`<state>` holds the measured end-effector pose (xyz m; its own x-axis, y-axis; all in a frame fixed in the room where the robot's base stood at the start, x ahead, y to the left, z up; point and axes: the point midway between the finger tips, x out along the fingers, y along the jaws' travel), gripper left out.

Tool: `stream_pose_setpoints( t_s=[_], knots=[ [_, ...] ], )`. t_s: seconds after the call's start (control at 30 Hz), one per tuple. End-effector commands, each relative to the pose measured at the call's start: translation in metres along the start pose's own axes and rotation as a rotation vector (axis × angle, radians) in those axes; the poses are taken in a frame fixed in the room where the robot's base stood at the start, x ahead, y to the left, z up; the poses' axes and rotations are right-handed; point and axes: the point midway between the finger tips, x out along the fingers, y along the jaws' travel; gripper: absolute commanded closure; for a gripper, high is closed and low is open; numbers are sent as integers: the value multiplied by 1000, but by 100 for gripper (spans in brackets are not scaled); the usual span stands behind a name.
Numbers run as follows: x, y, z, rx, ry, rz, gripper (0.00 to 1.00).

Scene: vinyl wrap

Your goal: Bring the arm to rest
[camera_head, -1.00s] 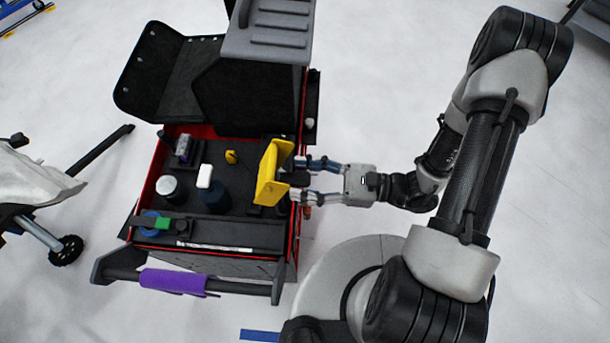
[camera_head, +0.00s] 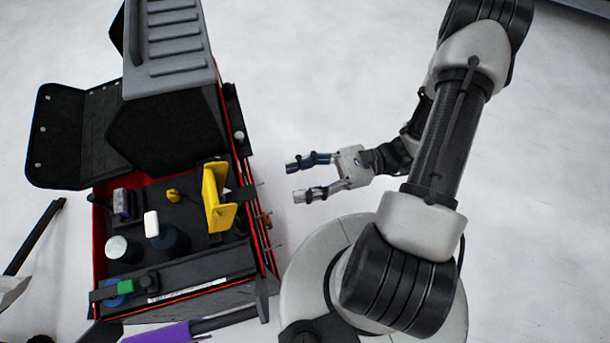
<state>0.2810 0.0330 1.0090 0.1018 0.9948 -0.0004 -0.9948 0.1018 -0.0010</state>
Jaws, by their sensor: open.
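My gripper (camera_head: 302,178) is open and empty. Its two fingers point left, toward the tool cart, over the pale floor. A clear gap lies between the fingertips and the cart's right side. My arm (camera_head: 440,140) rises from the base at the lower middle to the upper right and bends back down to the gripper. The yellow tool (camera_head: 216,195) stands upright in a black holder at the right edge of the cart top, apart from the gripper.
The red and black cart (camera_head: 262,225) fills the left side. On it are a dark spray bottle (camera_head: 172,240), a white-topped can (camera_head: 117,248) and a small yellow item (camera_head: 173,195). A purple roll (camera_head: 165,333) hangs in front.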

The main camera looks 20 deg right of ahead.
Motion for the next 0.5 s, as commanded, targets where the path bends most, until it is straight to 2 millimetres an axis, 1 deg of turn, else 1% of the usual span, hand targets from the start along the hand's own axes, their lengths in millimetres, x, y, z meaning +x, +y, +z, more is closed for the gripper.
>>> stream_pose_setpoints(
  t_s=[0.03, 0.13, 0.5],
  knots=[
    [-4, 0, 0, 0, 0, -1, 50],
    [-7, 0, 0, 1, 0, 1, 50],
    [-7, 0, 0, 1, -1, 1, 50]
  ],
)
